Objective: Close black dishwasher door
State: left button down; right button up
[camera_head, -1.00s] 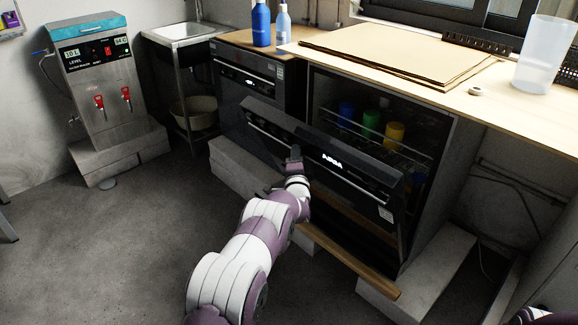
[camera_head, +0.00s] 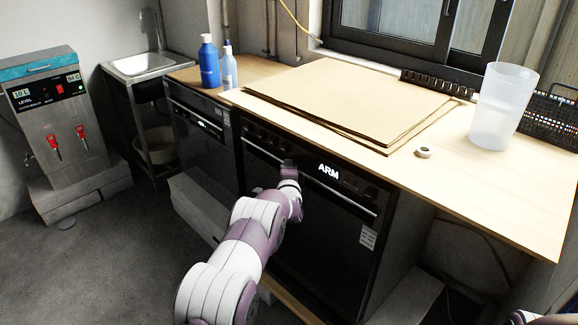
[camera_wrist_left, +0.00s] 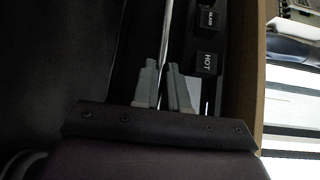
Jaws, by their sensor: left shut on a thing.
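The black dishwasher door (camera_head: 325,235) stands upright under the wooden counter, and its front looks flush with the cabinet. The inside of the dishwasher is hidden behind it. A thin metal handle bar (camera_head: 345,198) runs across its upper part, below a control strip marked "ARM". My left gripper (camera_head: 287,166) is at this bar, left of the lettering. In the left wrist view my left gripper (camera_wrist_left: 166,88) is shut on the handle bar (camera_wrist_left: 166,40), with black buttons (camera_wrist_left: 206,62) on the panel beside it. My right gripper is out of view.
A second black appliance (camera_head: 200,135) stands to the left. The counter (camera_head: 470,190) holds cardboard sheets (camera_head: 345,100), a clear plastic beaker (camera_head: 500,105) and a small round white item (camera_head: 424,151). Blue bottles (camera_head: 209,65) stand at the back left.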

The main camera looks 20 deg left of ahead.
pick_arm(q)
jog(key=shift+w+d+r+t, duration=0.15)
jog(key=shift+r, duration=0.3)
jog(key=shift+w+d+r+t, duration=0.1)
jog(key=shift+w+r+t, duration=0.05)
jog(key=shift+r, duration=0.3)
jog(key=c, duration=1.4)
grip_release()
jog(key=shift+w, duration=0.1)
jog(key=shift+c, duration=0.2)
jog(key=shift+w+d+f, duration=0.1)
jog(key=shift+w+f, duration=0.2)
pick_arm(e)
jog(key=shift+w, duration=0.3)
pick_arm(q)
jog(key=shift+s+d+f, duration=0.1)
jog(key=shift+s+d, duration=0.1)
jog(key=shift+s, duration=0.05)
jog(key=p+v, duration=0.2)
jog(key=v, duration=1)
jog(key=shift+s, duration=0.25)
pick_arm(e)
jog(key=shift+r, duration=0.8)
